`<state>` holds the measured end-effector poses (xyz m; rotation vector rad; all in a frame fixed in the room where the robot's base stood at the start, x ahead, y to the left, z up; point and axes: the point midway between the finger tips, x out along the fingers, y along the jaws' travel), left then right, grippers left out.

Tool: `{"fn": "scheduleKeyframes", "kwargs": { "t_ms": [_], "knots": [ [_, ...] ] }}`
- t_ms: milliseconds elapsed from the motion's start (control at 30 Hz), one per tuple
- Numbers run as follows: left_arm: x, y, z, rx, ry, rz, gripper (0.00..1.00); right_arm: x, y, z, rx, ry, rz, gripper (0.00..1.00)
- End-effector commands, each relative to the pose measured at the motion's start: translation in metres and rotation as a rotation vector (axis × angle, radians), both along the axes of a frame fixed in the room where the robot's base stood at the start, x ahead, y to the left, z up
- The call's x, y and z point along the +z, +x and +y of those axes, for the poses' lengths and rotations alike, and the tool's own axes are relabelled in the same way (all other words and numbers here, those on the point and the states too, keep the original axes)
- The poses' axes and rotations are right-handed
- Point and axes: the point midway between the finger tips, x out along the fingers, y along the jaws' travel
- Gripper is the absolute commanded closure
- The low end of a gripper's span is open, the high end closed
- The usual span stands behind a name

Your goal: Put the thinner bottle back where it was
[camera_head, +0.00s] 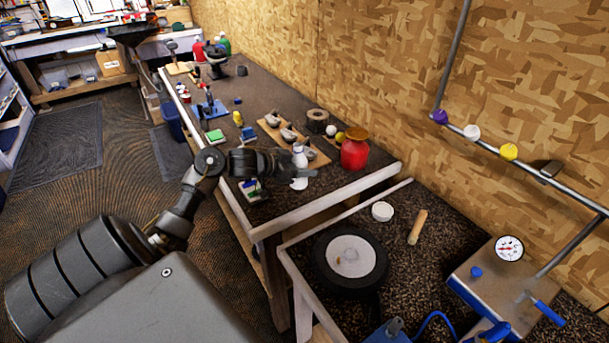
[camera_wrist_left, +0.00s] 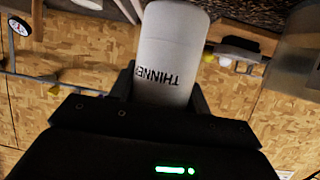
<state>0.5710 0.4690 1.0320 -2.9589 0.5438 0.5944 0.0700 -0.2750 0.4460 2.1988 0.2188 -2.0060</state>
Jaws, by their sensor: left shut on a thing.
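The thinner bottle (camera_head: 299,157) is white, and in the left wrist view its side (camera_wrist_left: 172,45) carries the dark letters "THINNE", upside down in that picture. My left gripper (camera_head: 303,173) is shut around the bottle, with a finger on each side. In the head view the bottle looks upright near the front end of the long workbench (camera_head: 335,187), left of a red jar (camera_head: 354,152). I cannot tell whether its base touches the bench. My right gripper is not in view.
A wooden tray (camera_head: 270,128) with metal parts lies behind the bottle. A small green-and-white box (camera_head: 251,190) sits at the bench's left edge. A nearer, dark-topped table holds a black wheel (camera_head: 351,262), a white lid (camera_head: 382,211) and a pressure gauge (camera_head: 509,248).

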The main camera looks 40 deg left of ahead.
Motion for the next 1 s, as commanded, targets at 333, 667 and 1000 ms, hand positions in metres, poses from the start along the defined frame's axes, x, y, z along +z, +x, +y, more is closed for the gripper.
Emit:
{"fn": "scheduleKeyframes", "kwargs": {
  "t_ms": [333,667,1000],
  "knots": [
    [-0.034,0.003,0.000,0.001,-0.002,0.000,0.80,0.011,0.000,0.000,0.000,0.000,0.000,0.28],
    [-0.038,0.003,0.000,0.001,-0.001,0.000,0.80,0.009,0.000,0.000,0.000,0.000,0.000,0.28],
    [-0.037,0.003,0.000,0.000,-0.001,0.000,0.31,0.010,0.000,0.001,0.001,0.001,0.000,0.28]
  ]
}}
